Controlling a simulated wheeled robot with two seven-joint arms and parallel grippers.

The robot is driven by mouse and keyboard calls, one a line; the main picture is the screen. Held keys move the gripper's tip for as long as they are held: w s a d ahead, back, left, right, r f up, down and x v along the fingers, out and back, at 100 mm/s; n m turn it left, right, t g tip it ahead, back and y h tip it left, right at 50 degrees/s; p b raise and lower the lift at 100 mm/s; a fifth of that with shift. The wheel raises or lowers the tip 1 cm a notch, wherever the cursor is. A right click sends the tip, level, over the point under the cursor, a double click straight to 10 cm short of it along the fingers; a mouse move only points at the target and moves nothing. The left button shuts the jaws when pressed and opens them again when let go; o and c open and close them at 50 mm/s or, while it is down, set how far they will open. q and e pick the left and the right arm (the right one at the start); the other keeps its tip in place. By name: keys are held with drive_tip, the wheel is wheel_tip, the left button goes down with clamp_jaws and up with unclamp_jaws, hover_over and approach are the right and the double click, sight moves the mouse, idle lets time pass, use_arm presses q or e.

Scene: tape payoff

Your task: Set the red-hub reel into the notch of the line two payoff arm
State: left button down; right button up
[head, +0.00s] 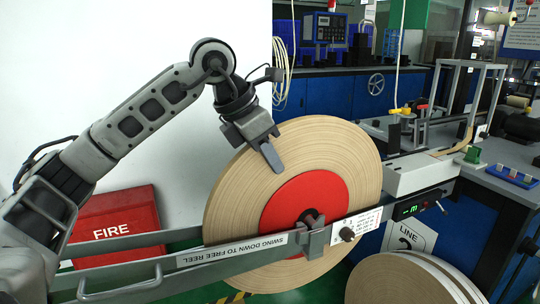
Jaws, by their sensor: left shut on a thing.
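The red-hub reel (350,160) is a large tan coil with a red disc and a dark centre hole, standing upright. My left gripper (272,153) is at its upper left rim, with one finger flat on the near face; the other finger is hidden behind the reel. It is shut on the reel. The grey payoff arm (130,258), labelled "SWING DOWN TO FREE REEL", crosses in front of the reel's lower part. Its notch bracket (314,237) is right at the hub's dark centre; I cannot tell whether the hub is seated. My right gripper is not in view.
A "LINE 2" sign (405,243) hangs on the right, partly hidden. A red FIRE box (115,212) stands behind the arm on the left. A machine bench (490,170) fills the right side.

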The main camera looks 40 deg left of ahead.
use_arm(q)
drive_tip(key=shift+f+b, duration=0.55)
drive_tip(key=shift+b, duration=0.05)
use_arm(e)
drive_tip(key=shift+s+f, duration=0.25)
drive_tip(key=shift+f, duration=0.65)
use_arm(q)
drive_tip(key=c, duration=1.3)
unclamp_jaws()
drive_tip(key=shift+s+f, duration=0.1)
drive_tip(key=shift+f, duration=0.4)
drive_tip(key=shift+r, duration=0.55)
drive_tip(key=p+v, duration=0.3)
drive_tip(key=v, duration=1.2)
drive_tip(key=shift+s+a+r, duration=0.15)
drive_tip(key=shift+s+a, duration=0.05)
drive_tip(key=shift+s, duration=0.1)
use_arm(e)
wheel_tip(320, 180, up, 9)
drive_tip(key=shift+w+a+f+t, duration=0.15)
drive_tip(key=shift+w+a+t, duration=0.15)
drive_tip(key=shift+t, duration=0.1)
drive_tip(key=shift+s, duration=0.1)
